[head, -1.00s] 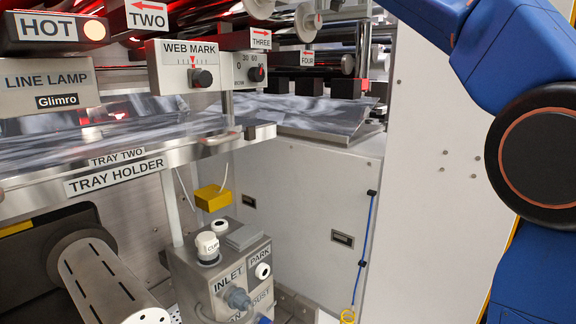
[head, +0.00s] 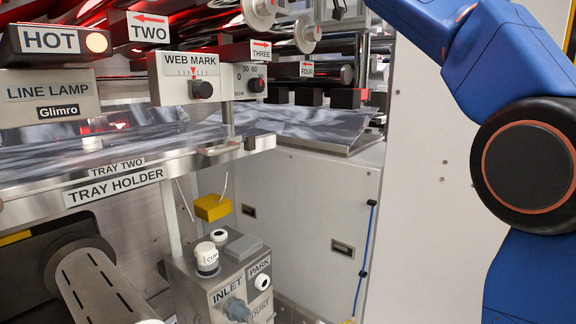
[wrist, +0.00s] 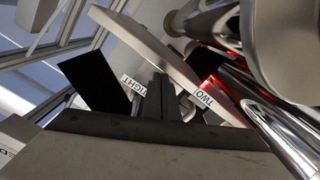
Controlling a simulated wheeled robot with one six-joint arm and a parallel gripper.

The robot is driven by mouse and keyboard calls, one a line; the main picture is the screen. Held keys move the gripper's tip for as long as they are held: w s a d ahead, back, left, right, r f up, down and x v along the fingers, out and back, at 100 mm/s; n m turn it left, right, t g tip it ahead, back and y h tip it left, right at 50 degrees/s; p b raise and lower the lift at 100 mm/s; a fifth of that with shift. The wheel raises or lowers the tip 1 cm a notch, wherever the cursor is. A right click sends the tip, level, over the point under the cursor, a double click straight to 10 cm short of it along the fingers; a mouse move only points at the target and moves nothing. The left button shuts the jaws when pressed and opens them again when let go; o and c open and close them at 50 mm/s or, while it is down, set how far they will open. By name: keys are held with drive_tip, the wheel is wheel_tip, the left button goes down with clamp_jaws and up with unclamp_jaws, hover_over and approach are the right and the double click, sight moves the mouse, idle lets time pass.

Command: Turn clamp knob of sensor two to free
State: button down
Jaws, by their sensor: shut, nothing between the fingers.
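The TWO sign with its red arrow (head: 148,26) hangs at the upper left in the head view. In the wrist view a TWO label (wrist: 205,98) is right of the middle, by red-lit shiny rollers. A label partly reading "IGHT" (wrist: 146,86) is just left of my gripper's dark fingers (wrist: 160,88). My gripper is shut and empty there, close in the picture to both labels. I cannot make out the clamp knob; the fingers and gripper body may hide it. My gripper is outside the head view, which shows my blue arm at the right.
The WEB MARK box (head: 191,77), HOT lamp (head: 50,41) and LINE LAMP box (head: 48,95) stand above the TRAY HOLDER rail (head: 222,150). A pale bar (wrist: 150,42) and rollers (wrist: 275,110) crowd my gripper. A white cabinet wall (head: 427,200) stands at the right.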

idle(0.3)
drive_tip(key=shift+w+d+f, duration=0.1)
drive_tip(key=shift+d+f, duration=0.05)
drive_tip(key=shift+d, duration=0.05)
drive_tip(key=shift+v, duration=2.9)
drive_tip(key=shift+s+a+f, duration=0.1)
drive_tip(key=shift+s+f, duration=0.2)
drive_tip(key=shift+s, duration=0.55)
drive_tip(key=shift+s+a+f, duration=0.1)
drive_tip(key=shift+x, duration=3.45)
